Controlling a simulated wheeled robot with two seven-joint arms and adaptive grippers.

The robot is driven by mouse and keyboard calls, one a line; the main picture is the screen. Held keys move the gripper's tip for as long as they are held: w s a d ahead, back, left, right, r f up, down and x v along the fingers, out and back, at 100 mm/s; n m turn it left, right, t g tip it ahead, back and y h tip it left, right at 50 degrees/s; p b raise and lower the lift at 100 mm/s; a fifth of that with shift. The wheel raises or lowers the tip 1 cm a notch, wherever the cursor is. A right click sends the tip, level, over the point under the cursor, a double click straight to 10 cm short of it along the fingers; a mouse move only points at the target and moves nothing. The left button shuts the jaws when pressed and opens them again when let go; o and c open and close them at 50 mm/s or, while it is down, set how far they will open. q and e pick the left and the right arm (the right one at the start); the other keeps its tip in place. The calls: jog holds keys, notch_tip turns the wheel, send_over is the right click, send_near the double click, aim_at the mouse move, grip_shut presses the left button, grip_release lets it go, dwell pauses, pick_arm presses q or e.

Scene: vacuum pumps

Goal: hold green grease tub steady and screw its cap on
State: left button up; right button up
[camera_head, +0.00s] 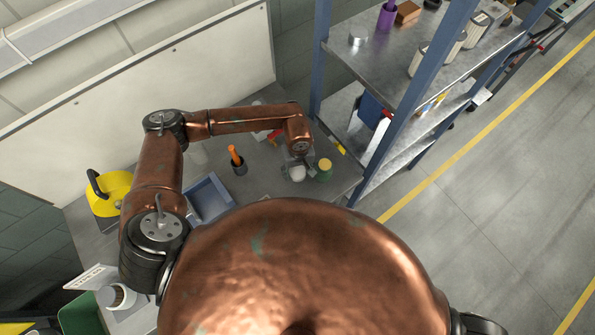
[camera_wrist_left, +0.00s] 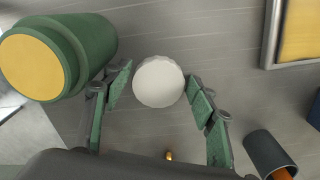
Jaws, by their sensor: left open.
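The green grease tub (camera_head: 324,172) stands on the bench at its right end, its round top yellow. It is large at the upper left of the left wrist view (camera_wrist_left: 95,45); I cannot tell whether the yellow is grease or a lid. A white round piece with a ridged edge (camera_wrist_left: 158,82), which looks like the cap, sits just left of the tub; it also shows in the head view (camera_head: 297,174). My left gripper (camera_wrist_left: 158,85) is open, its fingers on either side of the white piece, with gaps visible. My right gripper is out of view.
A grey cup with an orange-handled tool (camera_head: 238,165) and a blue tray (camera_head: 208,199) stand left on the bench. A yellow item with a black handle (camera_head: 110,193) is farther left. A blue-post shelf (camera_head: 388,140) rises close to the right. Small red items (camera_head: 274,135) lie behind.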

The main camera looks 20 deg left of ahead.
aim_at(298, 174)
pick_arm(q)
jog(key=shift+c, duration=0.5)
jog(key=c, duration=0.4)
jog(key=shift+c, duration=0.2)
jog(key=shift+r+b, duration=0.3)
jog(key=shift+r, duration=0.25)
notch_tip(298, 174, up, 2)
jog(key=shift+s+d+r+b, duration=0.1)
jog(key=shift+s+r+b, duration=0.05)
jog(key=shift+b, duration=0.45)
jog(key=s+d+r+b, duration=0.3)
jog(key=s+r, duration=0.6)
jog(key=s, duration=0.4)
jog(key=shift+d+r, duration=0.35)
jog(key=shift+d, duration=0.05)
